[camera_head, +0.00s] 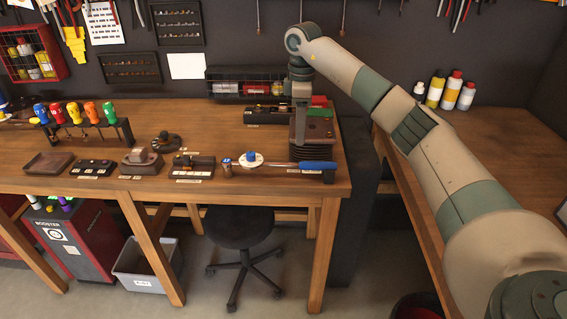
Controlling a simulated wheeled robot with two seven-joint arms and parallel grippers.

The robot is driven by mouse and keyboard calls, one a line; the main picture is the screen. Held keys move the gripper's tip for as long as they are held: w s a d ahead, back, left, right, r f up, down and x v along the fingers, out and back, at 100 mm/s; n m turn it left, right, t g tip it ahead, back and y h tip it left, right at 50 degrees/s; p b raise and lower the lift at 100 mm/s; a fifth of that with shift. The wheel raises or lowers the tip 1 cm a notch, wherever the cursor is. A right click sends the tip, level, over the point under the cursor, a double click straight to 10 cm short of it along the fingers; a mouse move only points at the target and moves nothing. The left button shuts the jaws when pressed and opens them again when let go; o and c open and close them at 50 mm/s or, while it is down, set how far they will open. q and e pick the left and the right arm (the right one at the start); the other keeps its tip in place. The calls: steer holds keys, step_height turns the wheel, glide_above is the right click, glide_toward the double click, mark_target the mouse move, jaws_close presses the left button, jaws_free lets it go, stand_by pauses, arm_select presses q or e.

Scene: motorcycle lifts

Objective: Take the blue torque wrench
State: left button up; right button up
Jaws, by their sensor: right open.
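A torque wrench with a blue handle (318,166) lies near the front right corner of the wooden workbench (230,118). Its thin shaft runs left toward a round white and blue piece (250,159). My right gripper (300,138) points down over the right end of the bench. In the picture it is just behind and above the wrench's handle, apart from it, with nothing seen between its fingers. Its exact height above the bench is hard to tell. My left gripper is not in view.
Left of the wrench stand a dark block tool (193,166), small trays and a rack of colored screwdrivers (82,116). A wire basket (250,86) is at the back. Several bottles (445,92) stand on the right bench. A black stool (238,228) is below.

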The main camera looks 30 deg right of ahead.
mark_target(301, 161)
step_height(301, 161, down, 8)
steer(key=p, duration=0.2)
steer(key=shift+d+f+p, duration=0.1)
steer(key=shift+f+p, duration=0.1)
steer(key=shift+p, duration=0.15)
steer(key=shift+s+f+p, duration=0.2)
steer(key=shift+f+p, duration=0.35)
steer(key=shift+p, duration=0.15)
steer(key=f+p, duration=0.1)
steer(key=f, duration=0.1)
steer(key=f+p, duration=0.1)
steer(key=shift+s+d+f, duration=0.1)
steer(key=shift+s+f, duration=0.1)
steer(key=shift+f, duration=0.4)
steer(key=shift+w+r, duration=0.1)
jaws_close()
